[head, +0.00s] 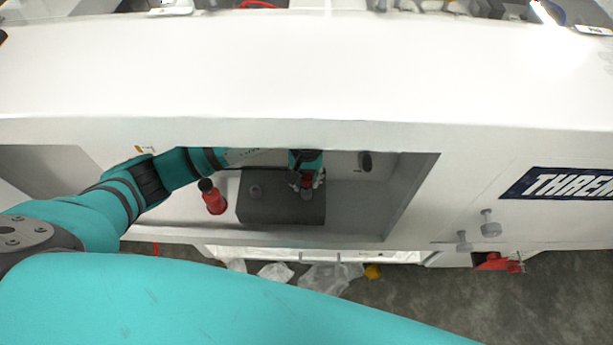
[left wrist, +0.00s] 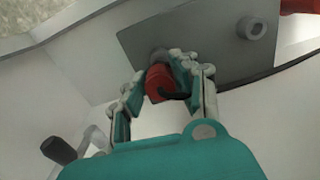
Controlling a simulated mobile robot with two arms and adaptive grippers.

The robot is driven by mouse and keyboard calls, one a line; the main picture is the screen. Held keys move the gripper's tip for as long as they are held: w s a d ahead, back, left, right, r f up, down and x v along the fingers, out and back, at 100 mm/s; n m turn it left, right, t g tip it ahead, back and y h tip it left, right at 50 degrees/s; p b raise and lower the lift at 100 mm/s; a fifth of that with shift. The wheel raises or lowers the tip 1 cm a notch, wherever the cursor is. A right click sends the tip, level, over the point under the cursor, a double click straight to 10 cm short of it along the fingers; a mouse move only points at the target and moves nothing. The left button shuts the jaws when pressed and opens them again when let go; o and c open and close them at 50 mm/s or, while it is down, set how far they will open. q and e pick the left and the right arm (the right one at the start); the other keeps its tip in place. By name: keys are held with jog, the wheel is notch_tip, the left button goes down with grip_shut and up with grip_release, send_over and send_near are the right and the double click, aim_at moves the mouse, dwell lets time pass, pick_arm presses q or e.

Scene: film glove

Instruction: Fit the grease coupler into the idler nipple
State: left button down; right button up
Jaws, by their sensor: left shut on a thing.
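A dark grey plate (head: 281,211) lies in the recess of the white machine, and it also shows in the left wrist view (left wrist: 205,58). A short round grey nipple (head: 255,190) stands on its left half; it also shows in the left wrist view (left wrist: 250,28). My left gripper (head: 306,183) is over the plate's right half, shut on a red piece (left wrist: 159,82), likely the grease coupler. A grey round end (left wrist: 157,56) shows just beyond the red piece, against the plate. Whether it belongs to the coupler or to a second nipple, I cannot tell. My right gripper is not in view.
A red bottle with a black cap (head: 213,198) stands left of the plate. A black knob (head: 365,162) sits on the recess wall to the right, also in the left wrist view (left wrist: 58,150). The recess floor right of the plate is clear.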

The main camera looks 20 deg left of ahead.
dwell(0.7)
pick_arm(q)
jog(key=shift+b, duration=0.3)
jog(key=shift+b, duration=0.65)
dwell(1.1)
jog(key=shift+f+b, duration=1.45)
jog(key=shift+b, duration=0.3)
jog(key=c, duration=0.9)
grip_release()
jog(key=shift+c, duration=0.2)
